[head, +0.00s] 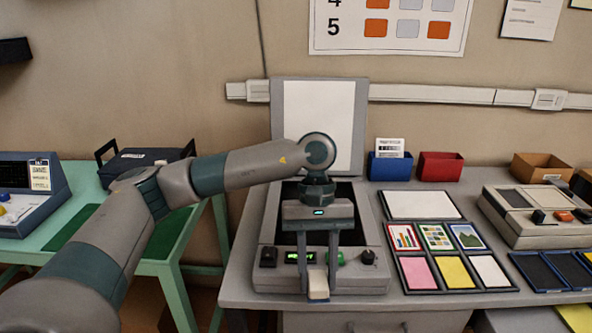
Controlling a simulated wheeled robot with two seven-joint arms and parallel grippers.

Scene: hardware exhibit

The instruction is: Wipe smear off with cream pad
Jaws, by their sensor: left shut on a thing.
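My left gripper (318,272) points down over the front of a grey flatbed scanner (262,282). It is shut on a small cream pad (318,287), held between the fingertips in front of the control panel. I cannot tell whether the pad touches anything. The scanner lid (361,120) stands open against the wall, with a white inner face. The dark glass (347,191) is partly hidden behind my gripper and wrist. I cannot make out a smear on the visible glass. My right gripper is not in view.
Right of the scanner lie a tray of coloured cards (437,287), a blue box (389,168), a red box (440,166) and another grey device (535,228). A green table (90,233) stands at left, with a gap before the grey desk (240,262).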

